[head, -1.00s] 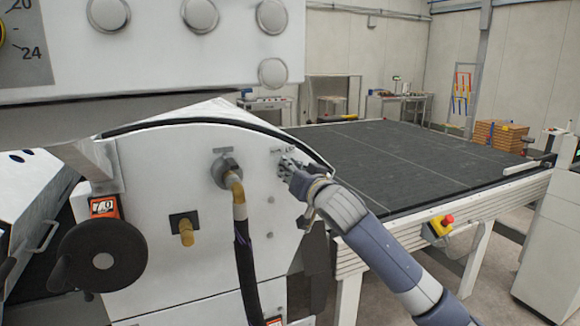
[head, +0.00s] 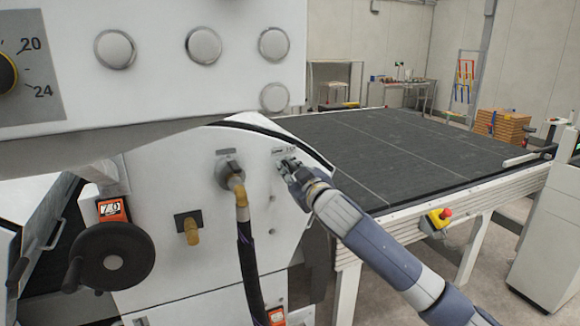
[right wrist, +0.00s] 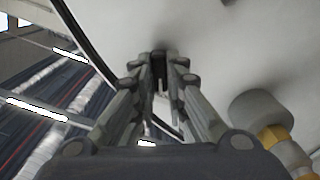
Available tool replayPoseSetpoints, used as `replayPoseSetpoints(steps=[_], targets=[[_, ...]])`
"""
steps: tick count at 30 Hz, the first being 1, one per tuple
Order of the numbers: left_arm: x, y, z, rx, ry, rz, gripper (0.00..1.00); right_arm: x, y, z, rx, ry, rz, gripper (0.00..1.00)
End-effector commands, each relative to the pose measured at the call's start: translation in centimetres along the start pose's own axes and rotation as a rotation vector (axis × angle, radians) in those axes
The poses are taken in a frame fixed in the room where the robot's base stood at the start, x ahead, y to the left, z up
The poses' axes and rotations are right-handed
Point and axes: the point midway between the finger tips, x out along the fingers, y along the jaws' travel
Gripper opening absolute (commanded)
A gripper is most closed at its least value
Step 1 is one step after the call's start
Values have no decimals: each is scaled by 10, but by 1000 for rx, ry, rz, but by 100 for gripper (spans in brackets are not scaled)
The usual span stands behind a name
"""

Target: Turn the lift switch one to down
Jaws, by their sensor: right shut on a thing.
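My right gripper (head: 286,170) is at the white side panel (head: 165,170) of the roller coater, in the upper right part of that panel. A small marked label (head: 284,150) shows just above its fingertips. In the right wrist view the two fingers (right wrist: 160,68) are close together on a small dark knob (right wrist: 159,58) on the white panel, which I take for the lift switch. The fingers hide most of it, so its setting cannot be read. My left gripper is not in view.
A hose with a brass fitting (head: 240,195) hangs from the panel left of my right gripper. A black handwheel (head: 112,258) and a brass tap (head: 192,232) are further left. A dark conveyor table (head: 400,150) with an emergency stop (head: 440,220) stands to the right.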

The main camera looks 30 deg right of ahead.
Motion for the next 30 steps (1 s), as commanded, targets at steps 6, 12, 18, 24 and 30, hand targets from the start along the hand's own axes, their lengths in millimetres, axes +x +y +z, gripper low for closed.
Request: replayPoseSetpoints(steps=[6,12,18,24,30], targets=[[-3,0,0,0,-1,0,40,0,0,0,-52,-1,0,0],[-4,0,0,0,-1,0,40,0,-1,1,-65,-1,0,0],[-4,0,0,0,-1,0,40,0,-1,1,-66,-1,0,0],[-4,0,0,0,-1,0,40,0,-1,1,-64,-1,0,32],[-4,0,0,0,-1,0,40,0,0,0,-63,-1,0,32]])
